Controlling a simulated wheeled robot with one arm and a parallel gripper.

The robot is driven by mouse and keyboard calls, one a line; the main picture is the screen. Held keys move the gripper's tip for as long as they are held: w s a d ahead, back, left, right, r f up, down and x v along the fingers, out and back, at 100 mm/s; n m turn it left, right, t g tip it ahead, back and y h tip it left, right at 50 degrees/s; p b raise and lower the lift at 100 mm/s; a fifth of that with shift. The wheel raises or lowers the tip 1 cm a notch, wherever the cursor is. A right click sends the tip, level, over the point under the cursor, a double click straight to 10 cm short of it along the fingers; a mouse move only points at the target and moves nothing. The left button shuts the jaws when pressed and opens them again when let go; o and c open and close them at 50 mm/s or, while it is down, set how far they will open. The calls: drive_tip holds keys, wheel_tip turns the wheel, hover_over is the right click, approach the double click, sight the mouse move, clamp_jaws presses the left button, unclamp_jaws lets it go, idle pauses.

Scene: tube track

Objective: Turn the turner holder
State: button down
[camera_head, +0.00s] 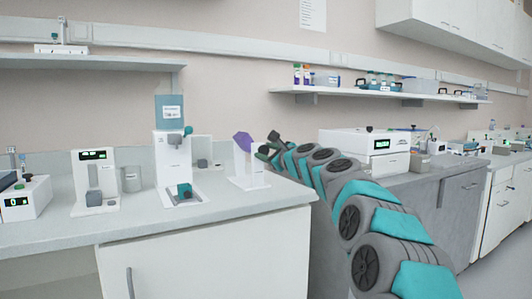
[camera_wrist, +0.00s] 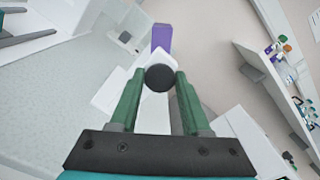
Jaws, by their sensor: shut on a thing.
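The turner holder (camera_head: 250,172) is a white upright stand on a flat base near the right end of the counter. A purple piece (camera_head: 243,141) is mounted at its top, tilted in the head view, and it also shows in the wrist view (camera_wrist: 161,38) beyond the white part. My gripper (camera_wrist: 160,84) reaches in from the right, and its green fingers are closed on either side of a round dark knob (camera_wrist: 159,77) on the holder. In the head view my gripper (camera_head: 268,153) is beside the holder, and the knob is hidden there.
Left of the holder on the white counter (camera_head: 230,203) stand a dispenser with a blue tank (camera_head: 169,113), a device with a green display (camera_head: 93,168) and a grey cup (camera_head: 131,179). A white instrument (camera_head: 352,143) stands on the grey counter to the right.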

drive_tip(key=shift+d+f+m, duration=0.1)
drive_tip(key=shift+f+m, duration=0.15)
drive_tip(key=shift+m, duration=0.45)
drive_tip(key=c, duration=0.7)
unclamp_jaws()
drive_tip(key=shift+w, duration=0.1)
drive_tip(key=o, duration=0.3)
drive_tip(key=shift+r, duration=0.15)
drive_tip(key=shift+o, duration=0.2)
drive_tip(key=b+v, duration=0.1)
drive_tip(key=v, duration=0.7)
drive_tip(key=shift+b, duration=0.35)
